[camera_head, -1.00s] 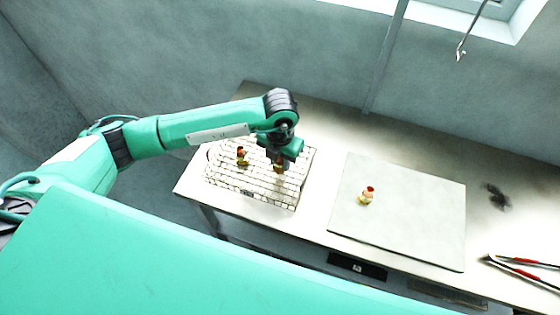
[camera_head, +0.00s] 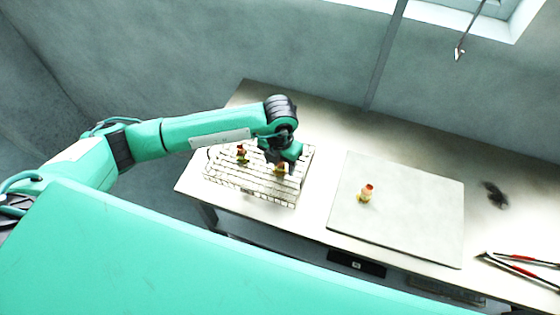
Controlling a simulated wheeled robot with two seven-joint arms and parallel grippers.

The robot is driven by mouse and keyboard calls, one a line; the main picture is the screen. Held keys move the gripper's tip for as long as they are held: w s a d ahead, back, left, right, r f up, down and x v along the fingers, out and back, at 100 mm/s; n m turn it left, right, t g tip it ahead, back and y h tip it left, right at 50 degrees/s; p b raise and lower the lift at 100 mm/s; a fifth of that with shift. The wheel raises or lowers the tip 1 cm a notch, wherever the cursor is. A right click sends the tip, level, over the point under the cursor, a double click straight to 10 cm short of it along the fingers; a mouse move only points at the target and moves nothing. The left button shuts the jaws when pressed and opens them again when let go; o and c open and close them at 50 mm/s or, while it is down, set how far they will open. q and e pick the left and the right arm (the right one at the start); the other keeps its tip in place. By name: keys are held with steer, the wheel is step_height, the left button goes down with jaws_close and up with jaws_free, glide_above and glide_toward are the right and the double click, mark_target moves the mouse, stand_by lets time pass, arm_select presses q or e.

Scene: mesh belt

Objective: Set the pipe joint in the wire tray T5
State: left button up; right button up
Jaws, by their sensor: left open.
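The wire tray (camera_head: 225,186) lies on the left part of the bench. A small red and yellow pipe joint (camera_head: 242,154) stands in its left part. A second pipe joint (camera_head: 281,169) is in the tray's right part, just under my left gripper (camera_head: 277,160). The gripper is open and partly covers the tray; whether its fingers touch that joint I cannot tell. A third pipe joint (camera_head: 366,193) stands on the grey board (camera_head: 405,215) to the right. No label T5 is readable. My right gripper is not in view.
The bench (camera_head: 320,130) runs from left to right against a grey wall. Red-handled pliers (camera_head: 520,268) lie at the right front, and a dark smudge-like patch (camera_head: 496,195) is right of the board. Bare bench lies between tray and board.

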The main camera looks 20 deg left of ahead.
arm_select(q)
step_height(320, 180, up, 11)
steer(key=b, duration=0.4)
steer(key=shift+f, duration=0.2)
steer(key=shift+r, duration=0.6)
